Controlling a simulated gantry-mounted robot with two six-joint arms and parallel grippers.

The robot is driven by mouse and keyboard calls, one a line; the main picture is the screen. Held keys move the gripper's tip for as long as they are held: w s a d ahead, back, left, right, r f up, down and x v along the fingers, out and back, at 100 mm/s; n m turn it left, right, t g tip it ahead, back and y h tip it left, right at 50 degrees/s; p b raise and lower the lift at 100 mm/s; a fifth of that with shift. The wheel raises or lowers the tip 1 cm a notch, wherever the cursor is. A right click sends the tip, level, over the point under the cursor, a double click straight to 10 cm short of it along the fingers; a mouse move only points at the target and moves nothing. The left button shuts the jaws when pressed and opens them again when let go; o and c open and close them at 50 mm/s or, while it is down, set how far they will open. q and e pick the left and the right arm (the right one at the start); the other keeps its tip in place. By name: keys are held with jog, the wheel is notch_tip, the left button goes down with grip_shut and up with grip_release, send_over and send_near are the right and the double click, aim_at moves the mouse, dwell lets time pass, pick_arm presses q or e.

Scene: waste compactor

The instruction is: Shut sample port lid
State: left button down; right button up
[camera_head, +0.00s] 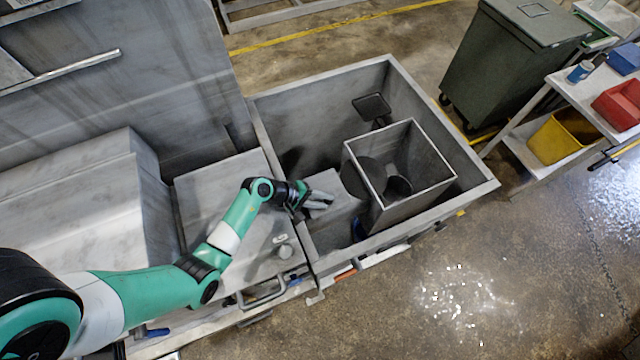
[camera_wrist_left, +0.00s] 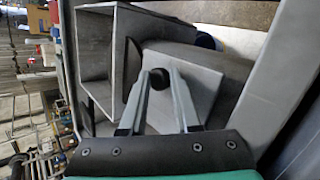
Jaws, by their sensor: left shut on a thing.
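My left gripper (camera_head: 320,200) reaches in from the left over the open grey bin. In the left wrist view, my left gripper (camera_wrist_left: 160,80) is shut on a black round knob (camera_wrist_left: 160,77) between its fingertips. The knob stands in front of a flat light-grey plate (camera_wrist_left: 205,88), which I take to be the sample port lid. The same plate (camera_head: 340,212) shows beside the gripper in the head view, partly hidden by the fingers. I cannot tell whether the lid is fully shut. My right gripper is not in view.
An open-topped square metal box (camera_head: 420,195) stands inside the large bin (camera_head: 477,180), right of the gripper. A small dark plate (camera_head: 372,106) is near the bin's back wall. A handle (camera_head: 265,293) lies at the front. A dark wheeled bin (camera_head: 510,65) stands beyond.

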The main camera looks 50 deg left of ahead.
pick_arm(q)
jog(key=shift+s+d+f, duration=0.15)
jog(key=shift+d+f, duration=0.1)
jog(key=shift+f, duration=0.2)
jog(key=c, duration=1)
grip_release()
jog(key=shift+o, duration=1.2)
jog(key=shift+w+d, duration=0.2)
jog(key=shift+w, duration=0.05)
jog(key=shift+o, duration=1.2)
